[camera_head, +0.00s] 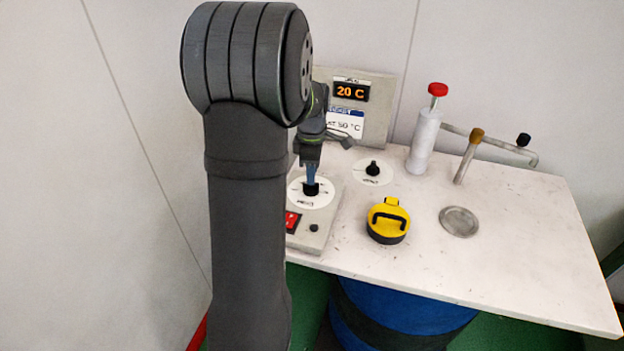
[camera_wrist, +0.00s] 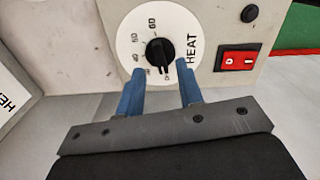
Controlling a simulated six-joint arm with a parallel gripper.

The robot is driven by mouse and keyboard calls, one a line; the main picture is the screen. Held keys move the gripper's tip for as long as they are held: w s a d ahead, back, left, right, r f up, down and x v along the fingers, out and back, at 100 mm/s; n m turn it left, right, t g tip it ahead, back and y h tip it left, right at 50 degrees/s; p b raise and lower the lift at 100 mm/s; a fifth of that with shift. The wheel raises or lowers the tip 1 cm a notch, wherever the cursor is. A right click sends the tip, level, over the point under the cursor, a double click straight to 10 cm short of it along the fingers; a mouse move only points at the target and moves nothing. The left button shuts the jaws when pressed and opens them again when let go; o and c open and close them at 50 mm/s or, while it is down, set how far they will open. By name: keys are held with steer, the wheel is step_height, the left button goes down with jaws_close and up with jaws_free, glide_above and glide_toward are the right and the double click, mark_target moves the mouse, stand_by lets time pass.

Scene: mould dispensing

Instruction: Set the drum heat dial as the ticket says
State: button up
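The drum heat dial is a black knob (camera_wrist: 160,52) on a white disc marked HEAT, with 40, 50 and 60 readable in the wrist view. Its pointer setting is too small to read surely. My gripper (camera_wrist: 160,72) is open, its blue fingers spread wider than the knob and tips near its lower edge; contact is not visible. In the head view my gripper (camera_head: 311,176) points down over the dial (camera_head: 311,201). The ticket (camera_head: 345,124) is partly hidden and seems to read 50 °C. The display (camera_head: 350,91) above it shows 20 C.
A red switch (camera_wrist: 239,61) and black button (camera_wrist: 249,13) sit beside the dial. A second dial (camera_head: 373,168) lies behind. A yellow-black cap (camera_head: 388,220), white cylinder with red knob (camera_head: 424,140) and tap pipe (camera_head: 468,155) stand right. The white top's right front is clear.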

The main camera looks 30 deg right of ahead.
mark_target(311, 187)
steer(key=shift+f, duration=1.75)
jaws_close()
